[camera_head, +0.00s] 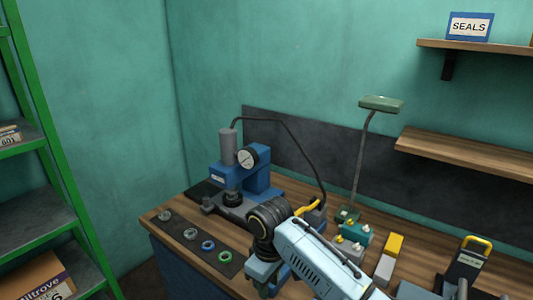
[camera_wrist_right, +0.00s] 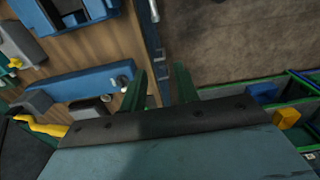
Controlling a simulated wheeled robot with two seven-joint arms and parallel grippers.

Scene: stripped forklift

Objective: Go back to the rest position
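My right arm comes in from the lower right in the head view and bends down at a dark joint over the bench's front part. My right gripper shows in the right wrist view (camera_wrist_right: 160,88) as two green fingers standing apart, with nothing between them. Bench edge and floor show behind the fingers. In the head view the fingertips are not clearly visible. My left gripper is in neither view.
The wooden bench (camera_head: 155,222) carries a blue press (camera_head: 250,183) with a gauge, a dark mat (camera_head: 175,220) with several rings, a green lamp (camera_head: 381,104) and a yellow-and-grey block (camera_head: 388,258). A green shelf rack (camera_head: 62,185) stands left. Wall shelves (camera_head: 470,148) are at right.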

